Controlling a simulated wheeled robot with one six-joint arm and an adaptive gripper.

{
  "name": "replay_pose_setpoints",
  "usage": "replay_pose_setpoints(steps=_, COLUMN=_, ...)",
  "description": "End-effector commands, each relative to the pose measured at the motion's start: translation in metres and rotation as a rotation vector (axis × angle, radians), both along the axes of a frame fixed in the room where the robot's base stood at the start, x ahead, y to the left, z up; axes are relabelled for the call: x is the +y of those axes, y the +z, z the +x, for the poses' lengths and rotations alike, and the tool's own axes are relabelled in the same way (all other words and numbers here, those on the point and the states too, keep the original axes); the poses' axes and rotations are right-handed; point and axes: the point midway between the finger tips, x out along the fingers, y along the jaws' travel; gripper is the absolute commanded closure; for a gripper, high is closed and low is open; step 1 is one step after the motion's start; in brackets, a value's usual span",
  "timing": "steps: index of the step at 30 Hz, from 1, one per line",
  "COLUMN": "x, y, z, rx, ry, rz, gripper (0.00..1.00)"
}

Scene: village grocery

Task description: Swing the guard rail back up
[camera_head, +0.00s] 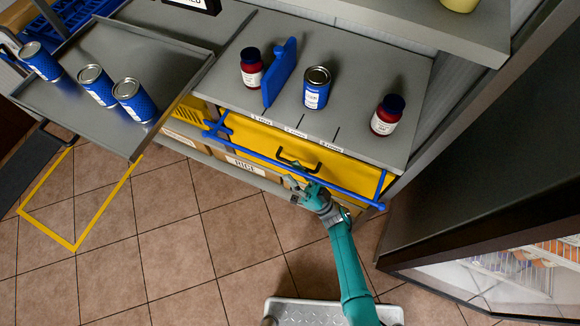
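The guard rail (262,157) is a thin blue bar. It hangs low across the front of the yellow drawer (335,170), below the grey shelf top, with a blue bracket (217,128) at its left end and a blue knob at its right end. My gripper (297,186) is at the middle of the rail, just below the dark drawer handle (298,163). Its fingers overlap the rail in the view. I cannot tell whether they touch it or close around it.
On the grey shelf (225,78) stand two dark-capped jars (252,72) (385,120), a blue can (316,92) and a blue divider (280,72). A grey tray (150,62) with blue cans is at left. A dark glass-fronted cabinet (480,230) stands at right. Tiled floor is open at lower left.

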Motion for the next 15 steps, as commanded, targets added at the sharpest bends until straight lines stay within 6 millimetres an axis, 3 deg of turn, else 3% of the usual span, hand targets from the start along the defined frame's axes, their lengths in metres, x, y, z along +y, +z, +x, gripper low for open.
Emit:
replay_pose_setpoints(steps=6, x=0.012, y=0.014, z=0.007, rx=0.0, ry=0.0, rz=0.0, gripper=0.61)
replay_pose_setpoints(steps=15, x=0.015, y=0.016, z=0.008, rx=0.001, ry=-0.001, rz=0.0, gripper=0.61)
